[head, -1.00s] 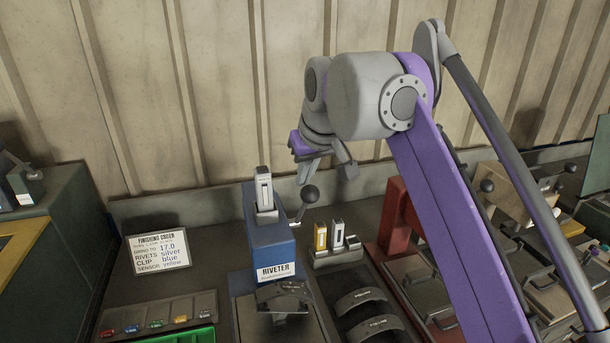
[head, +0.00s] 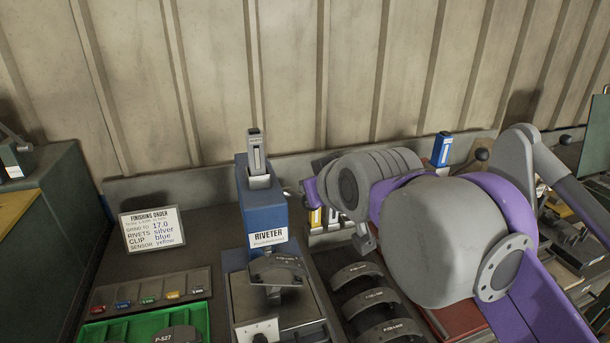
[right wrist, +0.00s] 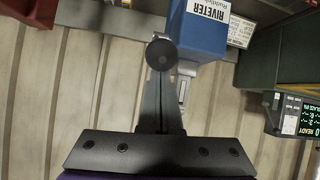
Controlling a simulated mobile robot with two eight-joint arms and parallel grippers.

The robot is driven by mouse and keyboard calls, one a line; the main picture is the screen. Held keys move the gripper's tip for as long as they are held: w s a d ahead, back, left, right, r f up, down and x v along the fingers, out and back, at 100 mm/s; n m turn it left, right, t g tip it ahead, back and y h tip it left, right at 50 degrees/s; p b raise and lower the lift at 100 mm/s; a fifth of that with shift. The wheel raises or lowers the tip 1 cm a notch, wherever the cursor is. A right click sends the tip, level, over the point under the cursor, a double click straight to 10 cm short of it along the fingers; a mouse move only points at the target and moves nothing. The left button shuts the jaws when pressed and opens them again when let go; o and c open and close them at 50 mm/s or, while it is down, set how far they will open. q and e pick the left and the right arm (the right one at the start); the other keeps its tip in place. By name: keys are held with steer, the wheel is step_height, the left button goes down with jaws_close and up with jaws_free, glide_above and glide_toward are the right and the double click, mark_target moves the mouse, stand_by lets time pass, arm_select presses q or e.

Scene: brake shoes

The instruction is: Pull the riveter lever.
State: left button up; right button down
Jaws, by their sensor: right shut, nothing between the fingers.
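The blue riveter (head: 265,212) stands on the bench left of my right arm, with a grey clip-like piece upright in its top. A brake shoe (head: 278,270) sits under its front. The riveter also shows, upside down, in the right wrist view (right wrist: 200,35). There the dark round lever knob (right wrist: 162,55) is beside it, at the tips of my right gripper (right wrist: 161,90). The right gripper is shut with nothing between its fingers; whether it touches the knob I cannot tell. In the head view the lever is hidden behind my right wrist. My left gripper is not in view.
A finishing order card (head: 152,229) stands left of the riveter. A tray of coloured clips (head: 150,293) and a green bin (head: 190,317) are in front of it. Several brake shoes (head: 368,300) lie right of the riveter. A blue clip holder (head: 441,150) stands at the back right.

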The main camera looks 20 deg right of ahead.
arm_select(q)
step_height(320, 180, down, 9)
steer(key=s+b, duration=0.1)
steer(key=b, duration=0.7)
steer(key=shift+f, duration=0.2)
arm_select(e)
steer(key=s+f+t, duration=0.3)
steer(key=f+t, duration=0.4)
steer(key=f, duration=0.6)
steer(key=shift+s+f+t+y, duration=0.3)
steer(key=shift+f+t, duration=0.05)
steer(key=shift+t, duration=0.05)
step_height(320, 180, up, 5)
steer(key=p, duration=0.4)
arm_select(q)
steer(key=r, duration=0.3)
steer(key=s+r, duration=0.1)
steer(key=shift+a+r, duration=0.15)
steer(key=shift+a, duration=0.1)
arm_select(e)
steer(key=s+f, duration=0.1)
steer(key=s, duration=0.8)
steer(key=shift+d+f, duration=0.15)
steer(key=shift+f, duration=0.05)
